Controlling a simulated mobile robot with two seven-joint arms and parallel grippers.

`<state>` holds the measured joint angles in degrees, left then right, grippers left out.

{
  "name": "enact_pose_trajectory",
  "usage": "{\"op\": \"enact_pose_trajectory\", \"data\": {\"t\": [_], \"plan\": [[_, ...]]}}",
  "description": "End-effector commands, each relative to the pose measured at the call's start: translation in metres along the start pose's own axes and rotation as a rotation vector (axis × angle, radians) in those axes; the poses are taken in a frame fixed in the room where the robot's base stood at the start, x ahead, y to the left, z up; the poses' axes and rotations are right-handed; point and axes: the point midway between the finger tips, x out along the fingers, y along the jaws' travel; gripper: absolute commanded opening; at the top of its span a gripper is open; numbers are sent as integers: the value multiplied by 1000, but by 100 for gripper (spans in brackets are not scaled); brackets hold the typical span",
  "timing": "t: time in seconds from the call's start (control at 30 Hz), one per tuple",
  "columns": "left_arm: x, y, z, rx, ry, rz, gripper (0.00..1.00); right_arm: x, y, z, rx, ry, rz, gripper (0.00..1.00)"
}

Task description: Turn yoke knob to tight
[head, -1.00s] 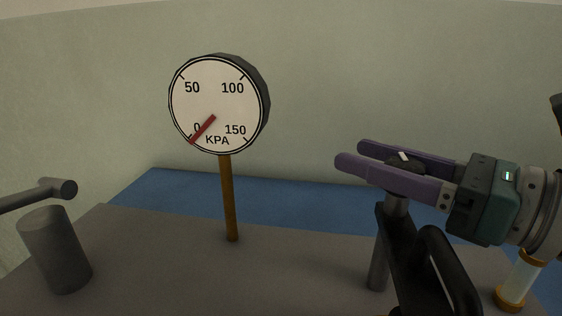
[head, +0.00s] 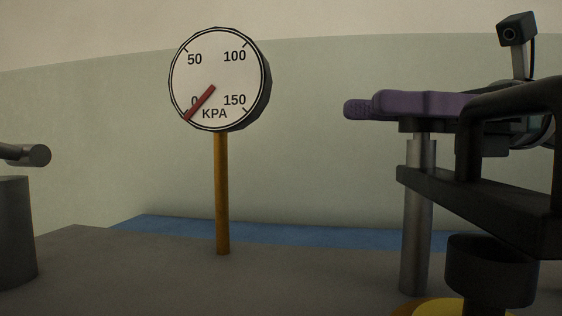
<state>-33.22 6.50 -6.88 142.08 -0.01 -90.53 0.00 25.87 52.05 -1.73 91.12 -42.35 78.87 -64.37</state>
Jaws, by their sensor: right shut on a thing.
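The dark yoke knob (head: 411,125) sits on top of a metal post (head: 417,220), beside the black yoke arm (head: 480,205). My right gripper (head: 366,108), with purple fingers, reaches in from the right at knob height and is shut on the knob. The fingers hide most of the knob, and its top mark does not show from this low angle. My left gripper is not in view.
A round pressure gauge (head: 222,73) on a brown post (head: 222,195) stands left of the yoke, its red needle near 0. A grey cylinder (head: 14,235) and a bar end (head: 36,155) are at the left edge. A black handle (head: 515,95) rises at the right.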

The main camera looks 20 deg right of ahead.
Motion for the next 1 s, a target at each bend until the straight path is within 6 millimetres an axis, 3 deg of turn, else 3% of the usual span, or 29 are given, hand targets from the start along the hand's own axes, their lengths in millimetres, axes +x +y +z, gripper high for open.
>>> {"op": "enact_pose_trajectory", "data": {"t": [0.1, 0.5, 1.0], "plan": [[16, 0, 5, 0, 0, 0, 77, 0, 2, -3, -2, -4, 106, 0], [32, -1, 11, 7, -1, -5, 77, -1, 11, -1, 1, -2, 387, 0], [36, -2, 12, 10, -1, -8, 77, -3, 14, 0, 3, 1, 490, 0]]}}
